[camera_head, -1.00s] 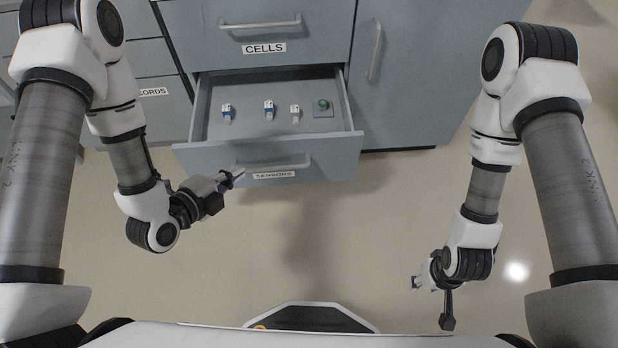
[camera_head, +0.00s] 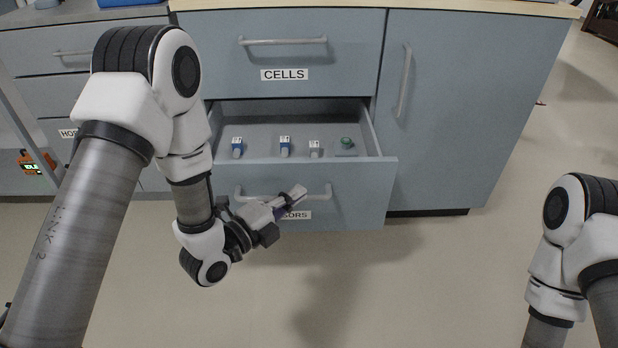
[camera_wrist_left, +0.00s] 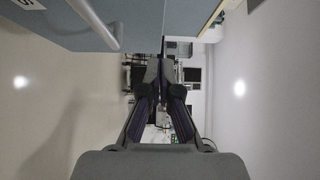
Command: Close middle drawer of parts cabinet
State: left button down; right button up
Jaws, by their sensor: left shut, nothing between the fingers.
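The parts cabinet (camera_head: 462,120) is blue-grey. Its open drawer (camera_head: 362,190), with a partly hidden SENSORS label, sticks out below a shut drawer marked CELLS (camera_head: 350,50). Several small items lie inside, one a green-topped piece (camera_head: 346,143). A bar handle (camera_head: 327,193) is on the open drawer's front. My left gripper (camera_head: 300,193) is shut and empty, in front of that handle, covering part of the label; I cannot tell whether it touches. The left wrist view shows the shut fingers (camera_wrist_left: 160,70) beside a blue panel with a handle (camera_wrist_left: 95,22). My right gripper is out of view.
A light worktop edge (camera_head: 480,8) runs above the cabinet. A tall door with a vertical handle (camera_head: 404,82) is right of the drawers. Other drawers (camera_head: 45,50) stand at the left. The floor (camera_head: 400,290) in front of the open drawer is clear.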

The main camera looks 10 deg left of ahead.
aim_at(320, 164)
pick_arm(q)
jog(key=w, duration=0.2)
jog(key=w+b, duration=0.1)
jog(key=w, duration=0.1)
jog(key=w+d+b, duration=0.1)
jog(key=w, duration=0.2)
jog(key=shift+w+f, duration=0.1)
jog(key=shift+w, duration=0.25)
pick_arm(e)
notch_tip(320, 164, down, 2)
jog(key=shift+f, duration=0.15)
